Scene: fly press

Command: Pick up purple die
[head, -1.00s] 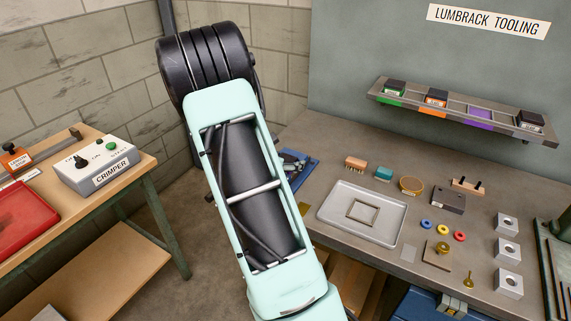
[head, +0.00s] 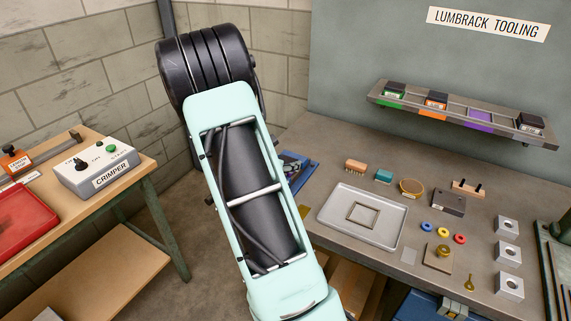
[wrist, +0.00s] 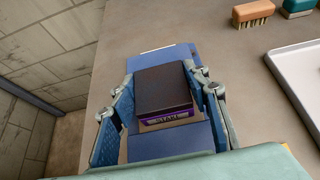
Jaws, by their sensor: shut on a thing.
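The purple die is a dark brown-black block (wrist: 163,88) with a purple label band on its near side, seen in the wrist view. My gripper (wrist: 165,104) is shut on it, one finger on its left side and one on its right. A blue mat (wrist: 172,143) lies below the die; I cannot tell how much gap is between them.
A wall shelf (head: 460,118) has colour-marked places; its purple place (head: 480,116) is empty and the others hold dark blocks. A brush (head: 355,166), a teal-topped block (head: 384,176) and a pale tray (head: 338,216) stand right of the mat. A side table (head: 105,205) is at left.

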